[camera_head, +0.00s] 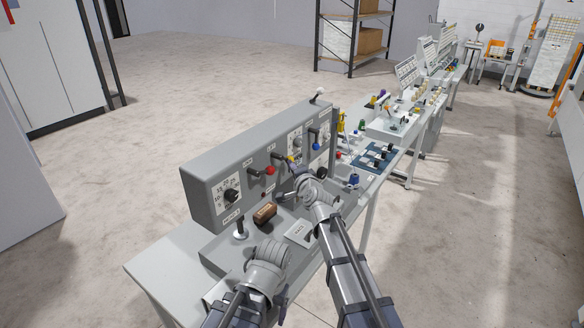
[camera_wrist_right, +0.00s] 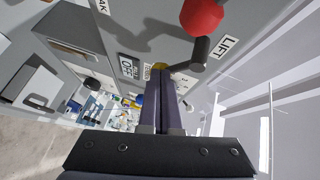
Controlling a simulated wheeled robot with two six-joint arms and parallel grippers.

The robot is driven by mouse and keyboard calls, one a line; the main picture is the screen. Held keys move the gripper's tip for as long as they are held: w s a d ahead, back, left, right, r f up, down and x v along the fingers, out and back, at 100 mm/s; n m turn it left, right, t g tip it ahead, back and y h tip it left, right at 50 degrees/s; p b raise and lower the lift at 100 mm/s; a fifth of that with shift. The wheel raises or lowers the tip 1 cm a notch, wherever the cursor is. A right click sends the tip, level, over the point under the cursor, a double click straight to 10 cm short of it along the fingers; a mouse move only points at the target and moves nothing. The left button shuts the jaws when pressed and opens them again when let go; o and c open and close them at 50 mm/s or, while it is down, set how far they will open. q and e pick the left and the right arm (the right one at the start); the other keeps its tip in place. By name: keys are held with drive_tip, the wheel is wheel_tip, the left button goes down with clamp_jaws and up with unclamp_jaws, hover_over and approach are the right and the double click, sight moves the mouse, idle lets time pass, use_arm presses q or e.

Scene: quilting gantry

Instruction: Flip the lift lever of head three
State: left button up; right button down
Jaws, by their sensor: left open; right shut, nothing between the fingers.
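A lever with a red ball knob (camera_head: 270,170) stands out from the front of the grey control panel (camera_head: 205,200). In the right wrist view the red knob (camera_wrist_right: 202,15) sits on a dark crank beside a LIFT label (camera_wrist_right: 225,47).
A blue-knobbed lever (camera_head: 316,146) and a black dial (camera_head: 232,195) are also on the panel. A brown block (camera_head: 264,213), a white card (camera_head: 299,233) and a pale-topped post (camera_head: 240,229) stand before it. More benches with equipment (camera_head: 395,122) run to the upper right.

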idle(0.8)
drive_tip(key=s+d+f+b, duration=0.2)
drive_tip(key=s, duration=0.4)
drive_tip(key=s+d+f+b, duration=0.2)
drive_tip(key=s+d, duration=0.1)
drive_tip(key=s, duration=0.3)
drive_tip(key=shift+f, duration=0.3)
drive_tip(key=shift+d, duration=0.15)
